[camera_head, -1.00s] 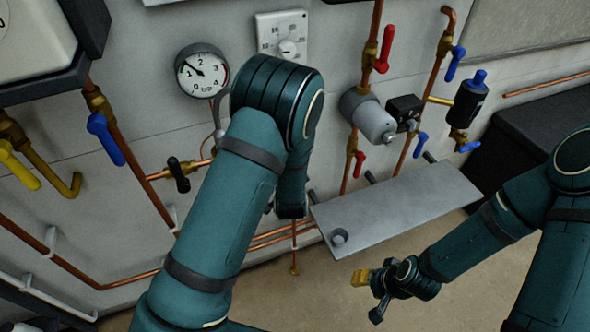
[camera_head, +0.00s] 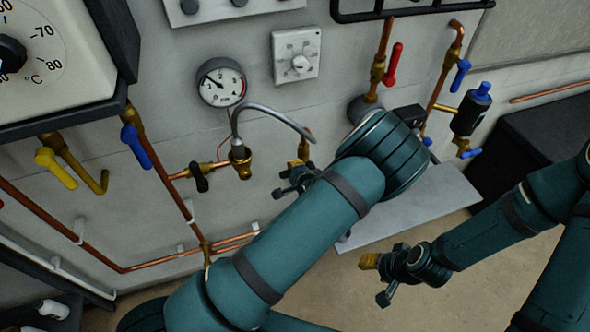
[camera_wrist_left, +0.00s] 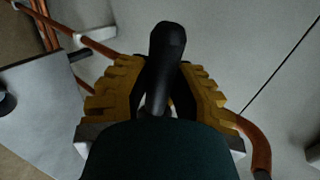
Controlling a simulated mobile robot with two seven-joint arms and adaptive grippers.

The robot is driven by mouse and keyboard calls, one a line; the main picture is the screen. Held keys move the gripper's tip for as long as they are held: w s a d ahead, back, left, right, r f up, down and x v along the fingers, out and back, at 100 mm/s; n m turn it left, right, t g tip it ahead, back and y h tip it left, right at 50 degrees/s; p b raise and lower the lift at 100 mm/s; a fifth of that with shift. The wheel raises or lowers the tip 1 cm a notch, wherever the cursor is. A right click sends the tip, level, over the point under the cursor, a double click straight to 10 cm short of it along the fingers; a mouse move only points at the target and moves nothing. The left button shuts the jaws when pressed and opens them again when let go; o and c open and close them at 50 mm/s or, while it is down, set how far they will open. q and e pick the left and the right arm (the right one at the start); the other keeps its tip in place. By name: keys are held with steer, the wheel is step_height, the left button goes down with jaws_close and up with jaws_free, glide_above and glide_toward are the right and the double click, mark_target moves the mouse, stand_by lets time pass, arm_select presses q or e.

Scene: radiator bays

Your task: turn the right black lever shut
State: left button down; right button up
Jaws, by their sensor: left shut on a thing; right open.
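In the left wrist view a black lever (camera_wrist_left: 166,50) stands between the yellow fingers of my left gripper (camera_wrist_left: 160,90), which is shut on it. In the head view my left gripper (camera_head: 303,158) is at the wall, right of the brass fitting; the lever it holds cannot be made out there. Another black lever (camera_head: 198,177) sits further left on a copper pipe, apart from the gripper. My right gripper (camera_head: 369,262) is open and empty, low over the floor and away from the wall.
A grey hose (camera_head: 270,107) arcs from a brass fitting (camera_head: 240,162) toward my left gripper. A gauge (camera_head: 221,84) is above. A grey shelf (camera_head: 425,205) lies behind my left arm. Blue (camera_head: 137,147), yellow (camera_head: 56,168) and red (camera_head: 394,65) levers are on nearby pipes.

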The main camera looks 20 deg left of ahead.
arm_select(q)
steer(key=c, duration=0.8)
jaws_free()
steer(key=shift+r, duration=0.1)
steer(key=v, duration=1.2)
steer(key=shift+a, duration=0.1)
